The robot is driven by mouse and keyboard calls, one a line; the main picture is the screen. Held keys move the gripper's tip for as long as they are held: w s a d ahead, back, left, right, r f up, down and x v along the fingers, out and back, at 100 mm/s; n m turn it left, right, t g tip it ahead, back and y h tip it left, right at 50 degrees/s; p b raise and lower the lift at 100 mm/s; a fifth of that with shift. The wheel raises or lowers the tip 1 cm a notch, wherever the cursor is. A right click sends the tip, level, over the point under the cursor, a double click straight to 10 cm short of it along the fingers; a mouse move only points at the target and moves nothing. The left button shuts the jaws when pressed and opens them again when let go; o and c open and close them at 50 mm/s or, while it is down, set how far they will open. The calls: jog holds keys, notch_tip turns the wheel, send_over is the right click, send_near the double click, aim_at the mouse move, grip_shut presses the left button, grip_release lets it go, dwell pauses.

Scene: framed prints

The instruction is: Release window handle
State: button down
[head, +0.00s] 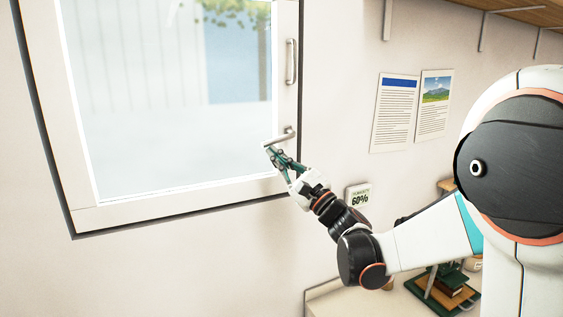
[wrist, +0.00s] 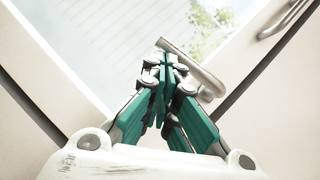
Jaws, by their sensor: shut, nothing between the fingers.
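The window (head: 170,110) has a pale frame and a grey metal lever handle (head: 286,134) at its lower right, lying roughly sideways. The lever also shows in the wrist view (wrist: 198,70), passing behind and right of my fingertips. My gripper (head: 271,151) has green fingers and is just below the lever's free end. In the wrist view my gripper (wrist: 163,64) has its fingers together with nothing between them. Whether a fingertip touches the lever I cannot tell. The fingers hide part of the lever in the wrist view.
A second, upright bar handle (head: 291,62) is higher on the window's right frame. Two prints (head: 394,112) (head: 434,104) hang on the wall to the right. A desk (head: 335,299) stands below.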

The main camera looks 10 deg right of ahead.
jog(key=shift+a+r, duration=0.3)
jog(key=shift+r, duration=0.1)
dwell(0.5)
jog(key=s+d+f+b, duration=0.2)
jog(key=s+f+b, duration=0.1)
jog(key=s+f, duration=0.6)
jog(key=shift+d+f, duration=0.2)
jog(key=shift+f, duration=0.05)
jog(key=shift+w, duration=0.1)
